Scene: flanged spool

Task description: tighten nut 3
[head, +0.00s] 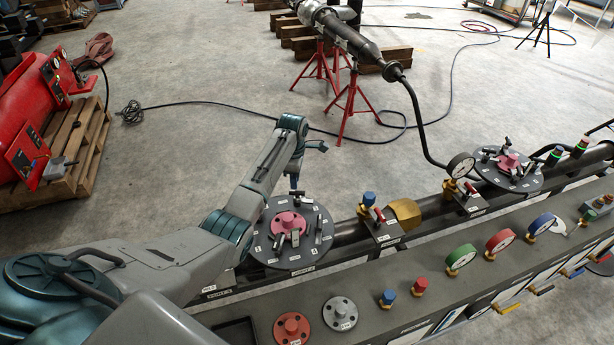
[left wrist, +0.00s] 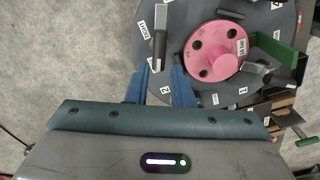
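A round dark grey flange (head: 262,245) with a pink hub (head: 287,222) stands on the bench, with several dark clamp bars and nuts around its rim. In the left wrist view the pink hub (left wrist: 213,50) shows large, with small number tags around it; I read a 2 and a 1, and cannot tell which nut is 3. My left gripper (left wrist: 161,72) points at the flange's edge. Its two blue fingers are apart, and the end of a grey bar (left wrist: 160,35) lies between or just past their tips. Contact cannot be told. My right gripper is out of view.
A second flange (head: 525,182) with a pink hub stands further right along the pipe.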

